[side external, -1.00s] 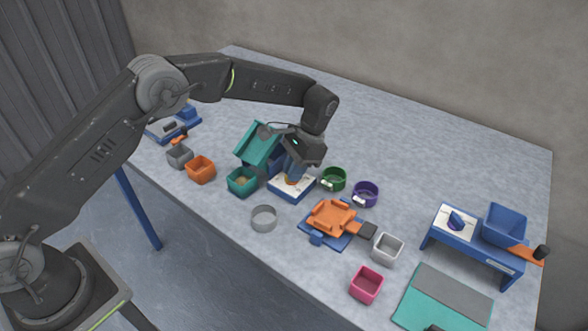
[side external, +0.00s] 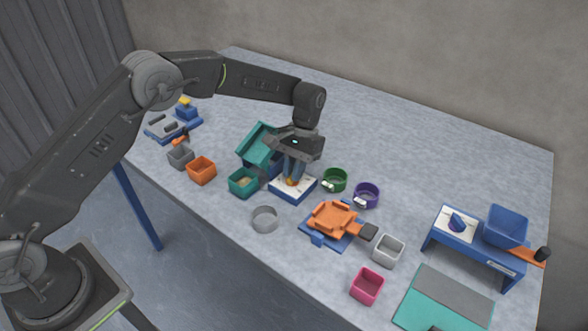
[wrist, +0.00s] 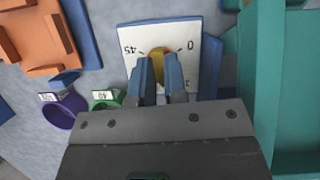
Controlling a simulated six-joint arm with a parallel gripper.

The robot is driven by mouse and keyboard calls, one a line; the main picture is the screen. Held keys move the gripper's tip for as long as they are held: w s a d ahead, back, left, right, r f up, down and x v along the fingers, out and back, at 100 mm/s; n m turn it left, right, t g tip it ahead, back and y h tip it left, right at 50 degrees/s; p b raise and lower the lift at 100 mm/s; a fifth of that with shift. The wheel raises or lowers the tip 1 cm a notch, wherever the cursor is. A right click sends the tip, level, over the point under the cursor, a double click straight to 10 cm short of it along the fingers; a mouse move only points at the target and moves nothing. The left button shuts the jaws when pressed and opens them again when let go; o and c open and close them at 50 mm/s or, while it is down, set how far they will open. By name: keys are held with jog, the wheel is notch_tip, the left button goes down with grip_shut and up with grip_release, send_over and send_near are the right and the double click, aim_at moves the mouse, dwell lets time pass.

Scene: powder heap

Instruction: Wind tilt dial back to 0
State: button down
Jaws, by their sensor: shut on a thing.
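The tilt dial is a yellow-orange knob (wrist: 158,51) on a white plate (wrist: 130,35) printed with 45 at one side and 0 at the other. In the side view the knob (side external: 291,182) sits on a small blue-edged base beside the teal tilting trough (side external: 260,143), which stands tilted. My gripper (wrist: 158,63) is shut on the knob, one blue finger on each side; in the side view it points down onto the knob (side external: 292,177). The fingers cover part of the knob, so I cannot tell which mark it points at.
A teal box (side external: 238,187) stands left of the dial base, and green (side external: 334,187) and purple (side external: 366,201) cups stand to its right. A grey ring (side external: 264,226) and an orange tray (side external: 320,226) on a blue base are in front. The table behind is clear.

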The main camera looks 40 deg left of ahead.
jog(key=shift+s+f, duration=0.15)
jog(key=shift+f, duration=0.1)
jog(key=c, duration=1.2)
grip_release()
jog(key=shift+a, duration=0.1)
jog(key=shift+o, duration=0.2)
jog(key=shift+r, duration=0.1)
jog(key=v, duration=1.2)
